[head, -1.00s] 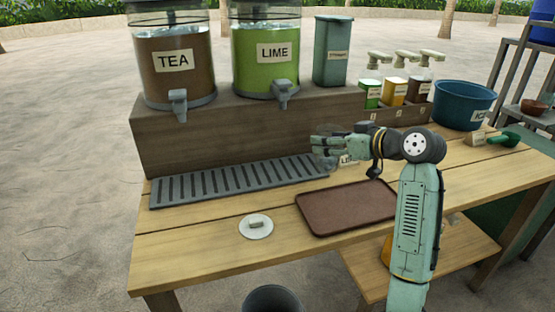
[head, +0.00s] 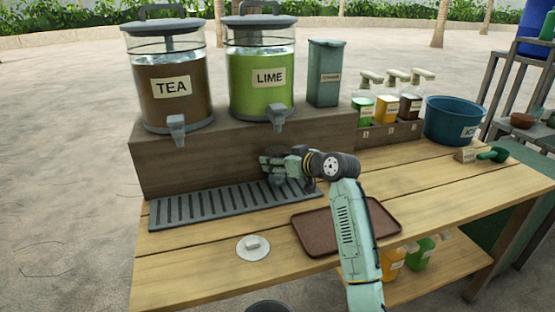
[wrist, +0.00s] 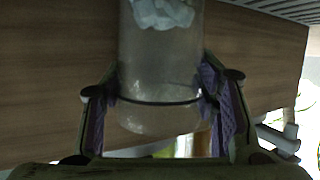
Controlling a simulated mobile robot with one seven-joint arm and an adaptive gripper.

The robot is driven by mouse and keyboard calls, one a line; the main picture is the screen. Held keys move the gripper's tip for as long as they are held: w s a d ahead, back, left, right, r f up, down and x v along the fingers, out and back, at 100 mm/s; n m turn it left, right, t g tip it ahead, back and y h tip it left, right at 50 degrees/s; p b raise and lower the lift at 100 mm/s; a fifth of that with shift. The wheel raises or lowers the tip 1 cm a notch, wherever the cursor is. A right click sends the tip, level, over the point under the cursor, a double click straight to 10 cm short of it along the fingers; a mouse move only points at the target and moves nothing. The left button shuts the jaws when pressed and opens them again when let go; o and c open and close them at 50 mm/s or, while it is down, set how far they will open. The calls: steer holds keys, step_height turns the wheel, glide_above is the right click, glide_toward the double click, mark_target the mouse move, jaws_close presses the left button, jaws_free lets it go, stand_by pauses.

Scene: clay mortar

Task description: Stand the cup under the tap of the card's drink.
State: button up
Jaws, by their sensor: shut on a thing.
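A clear cup (wrist: 160,75) with pale ice (wrist: 160,14) in it fills the middle of the wrist view, between my purple finger pads. My gripper (head: 268,165) is shut on the cup; in the head view the cup is hardly visible behind the fingers. The gripper is below the LIME tap (head: 278,117), over the right end of the slatted drip grate (head: 230,203). I cannot tell whether the cup touches the grate. The TEA tap (head: 177,127) is further left. The card is not visible now; my arm covers where it stood.
The TEA dispenser (head: 172,90) and LIME dispenser (head: 262,80) stand on a wooden riser (head: 160,165). A brown tray (head: 320,235) and a white disc (head: 253,252) lie in front. Bottles (head: 387,110) and a blue ICE tub (head: 455,120) are at right.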

steer(key=shift+f, duration=0.25)
steer(key=shift+f, duration=0.1)
steer(key=shift+f, duration=0.15)
steer(key=o, duration=1.2)
steer(key=shift+r, duration=0.35)
steer(key=shift+s+d, duration=0.3)
steer(key=b+v, duration=0.2)
steer(key=v, duration=0.9)
steer(key=shift+s+r, duration=0.1)
